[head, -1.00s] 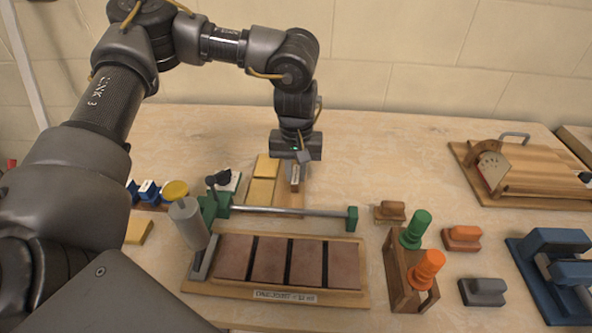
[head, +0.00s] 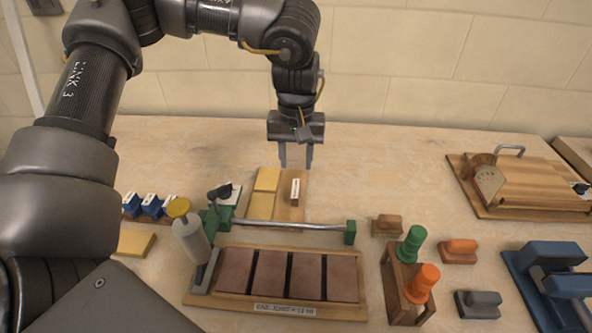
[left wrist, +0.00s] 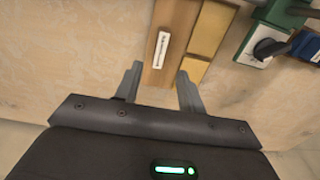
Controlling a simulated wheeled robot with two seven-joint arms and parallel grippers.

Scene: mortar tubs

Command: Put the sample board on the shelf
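A wooden board (head: 240,302) with several brown tiles and a printed label lies at the front middle; it looks like the sample board. I cannot make out a clear shelf. My left gripper (head: 296,160) is open and empty, well behind that board. My right gripper is not in view.
Yellow blocks (head: 267,179) lie beside the strip. A green-ended metal bar (head: 290,222) spans behind the tile board, with a grey tube (head: 190,238) at its left. A wooden rack (head: 395,283) holds green and orange handles.

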